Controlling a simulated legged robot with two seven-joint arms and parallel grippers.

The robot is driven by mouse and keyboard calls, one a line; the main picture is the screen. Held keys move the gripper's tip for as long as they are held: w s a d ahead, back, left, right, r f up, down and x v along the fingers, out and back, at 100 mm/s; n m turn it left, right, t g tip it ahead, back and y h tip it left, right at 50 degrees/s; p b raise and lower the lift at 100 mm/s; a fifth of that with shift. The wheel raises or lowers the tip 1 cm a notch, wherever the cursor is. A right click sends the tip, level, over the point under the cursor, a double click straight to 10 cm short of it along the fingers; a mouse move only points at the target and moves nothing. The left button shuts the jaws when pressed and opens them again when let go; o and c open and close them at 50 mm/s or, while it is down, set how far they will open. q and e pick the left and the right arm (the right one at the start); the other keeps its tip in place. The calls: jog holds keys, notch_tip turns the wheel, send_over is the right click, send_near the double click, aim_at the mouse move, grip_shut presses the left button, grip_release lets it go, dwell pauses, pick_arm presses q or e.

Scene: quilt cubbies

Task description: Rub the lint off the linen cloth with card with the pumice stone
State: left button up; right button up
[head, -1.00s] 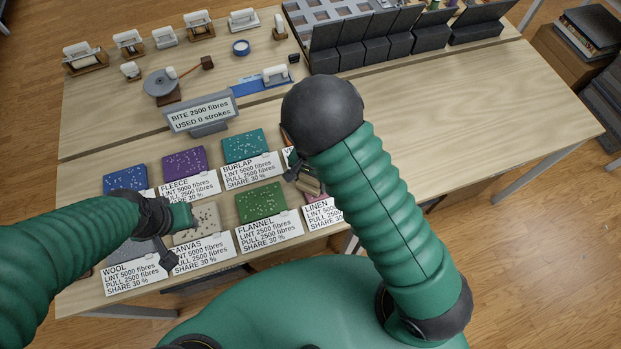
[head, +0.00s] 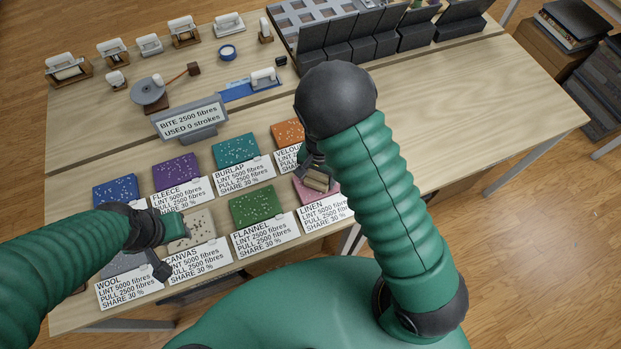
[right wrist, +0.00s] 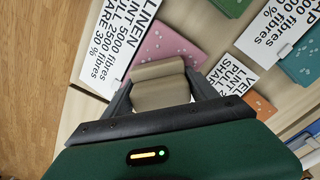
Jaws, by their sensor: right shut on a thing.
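The linen cloth (head: 304,190) is a pink square with pale lint specks, with its white LINEN card (head: 325,212) along its near edge. In the right wrist view the pink cloth (right wrist: 160,42) shows beyond the held stone, with specks on it. My right gripper (head: 315,176) is shut on a tan block, the pumice stone (right wrist: 160,84), over the cloth. I cannot tell whether the stone touches the cloth. My right arm hides part of the cloth's right side. My left gripper (head: 168,250) is over the wool and canvas patches; its finger opening is unclear.
Around it lie flannel (head: 252,205), burlap (head: 236,150), velour (head: 287,133), fleece (head: 176,172) and canvas (head: 195,228) patches with cards. A grey sign (head: 190,121) stands behind. Tools line the back left; dark bins (head: 350,48) stand at the back. The table's right is clear.

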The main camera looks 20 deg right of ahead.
jog(key=shift+d+b, duration=0.35)
jog(key=shift+d, duration=2.4)
notch_tip(320, 180, up, 6)
jog(key=p, duration=0.6)
jog(key=shift+w+f+b, duration=0.1)
jog(key=shift+f+b, duration=2)
jog(key=shift+f, duration=0.7)
jog(key=shift+f, duration=0.25)
jog(key=shift+a, duration=0.15)
